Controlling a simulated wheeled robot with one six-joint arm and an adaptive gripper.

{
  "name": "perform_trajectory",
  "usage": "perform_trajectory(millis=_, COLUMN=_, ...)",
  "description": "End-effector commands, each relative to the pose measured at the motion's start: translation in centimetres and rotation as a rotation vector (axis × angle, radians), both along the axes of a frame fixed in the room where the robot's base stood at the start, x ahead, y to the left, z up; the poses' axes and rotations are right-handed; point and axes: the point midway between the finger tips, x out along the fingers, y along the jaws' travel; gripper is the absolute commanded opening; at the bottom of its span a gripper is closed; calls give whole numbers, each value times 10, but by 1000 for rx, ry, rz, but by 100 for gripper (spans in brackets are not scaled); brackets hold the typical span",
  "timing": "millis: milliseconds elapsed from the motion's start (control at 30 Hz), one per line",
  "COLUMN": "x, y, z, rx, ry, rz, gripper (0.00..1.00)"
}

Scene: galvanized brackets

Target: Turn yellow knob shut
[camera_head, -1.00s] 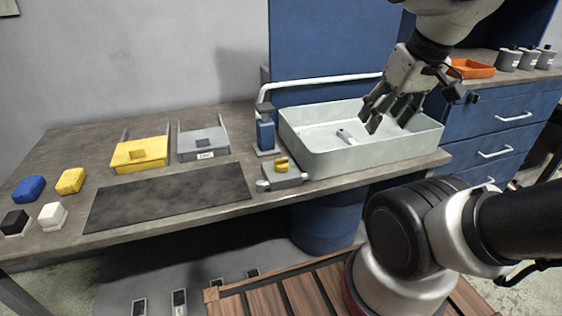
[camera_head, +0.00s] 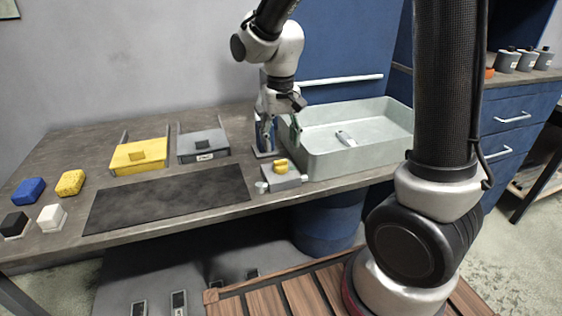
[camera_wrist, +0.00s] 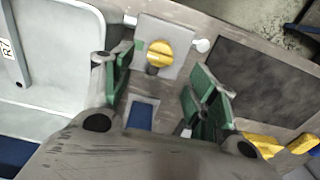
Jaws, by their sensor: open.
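The yellow knob (camera_head: 281,166) sits on a small grey valve block (camera_head: 288,178) at the table's front edge, left of the basin. In the wrist view the knob (camera_wrist: 159,54) is a round yellow disc with a raised bar across it, on a light grey plate (camera_wrist: 178,30). My gripper (camera_head: 281,138) is open and empty above and just behind the knob, fingers pointing down. In the wrist view its green-padded fingers (camera_wrist: 162,88) stand apart, with the knob beyond the gap between them. The knob is not touched.
A pale basin (camera_head: 345,165) with a small labelled item inside stands to the right. A blue post (camera_head: 265,137) is behind my gripper. A dark mat (camera_head: 165,198), yellow tray (camera_head: 140,155) and grey tray (camera_head: 203,145) lie left. Several sponges and blocks are at far left.

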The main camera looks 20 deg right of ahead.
Motion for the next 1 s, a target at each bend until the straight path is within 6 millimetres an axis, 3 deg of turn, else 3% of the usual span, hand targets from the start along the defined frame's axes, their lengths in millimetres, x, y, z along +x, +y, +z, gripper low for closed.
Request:
perform_trajectory(millis=400, x=-1, y=-1, z=-63, rx=-2, ry=4, rz=-6, gripper=58)
perform_trajectory(millis=567, x=-1, y=-1, z=-74, rx=-1, ry=2, rz=-6, gripper=58)
perform_trajectory(millis=800, x=-1, y=-1, z=-75, rx=-1, ry=2, rz=-6, gripper=58)
perform_trajectory(millis=833, x=-1, y=-1, z=-75, rx=-1, ry=2, rz=-6, gripper=57)
perform_trajectory(millis=1000, x=-1, y=-1, z=-75, rx=-1, ry=2, rz=-6, gripper=26)
